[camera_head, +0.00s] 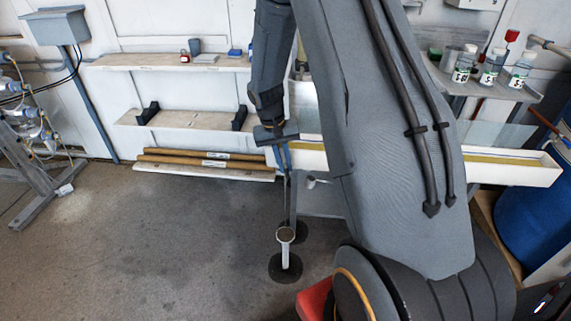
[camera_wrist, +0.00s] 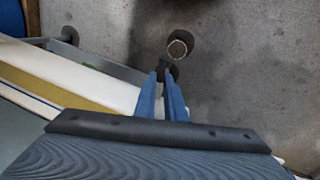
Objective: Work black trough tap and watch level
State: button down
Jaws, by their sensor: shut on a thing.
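The long white trough (camera_head: 515,170) with a yellowish band inside runs along the wall behind my arm, which hides its middle. In the wrist view its near end (camera_wrist: 110,92) reaches close to my gripper (camera_wrist: 165,78). My gripper (camera_head: 287,165) points down at the trough's left end, with its blue fingers close together. A small black part, apparently the black tap (camera_wrist: 170,70), sits at the fingertips, and the fingers are shut on it. The fingers hide much of it. I cannot make out a liquid level.
Below the fingers a pale round-topped upright (camera_head: 285,250) stands on a dark floor patch; its top shows in the wrist view (camera_wrist: 178,49). Labelled bottles (camera_head: 490,68) stand on a shelf at right, above a blue drum (camera_head: 535,215). The floor (camera_head: 150,240) at left is clear.

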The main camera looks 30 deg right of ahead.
dwell(0.4)
jog(key=c, duration=2.1)
grip_release()
notch_tip(320, 180, up, 8)
jog(key=a, duration=0.1)
jog(key=shift+w+a+f, duration=0.15)
jog(key=shift+w+a, duration=0.1)
jog(key=shift+w, duration=0.1)
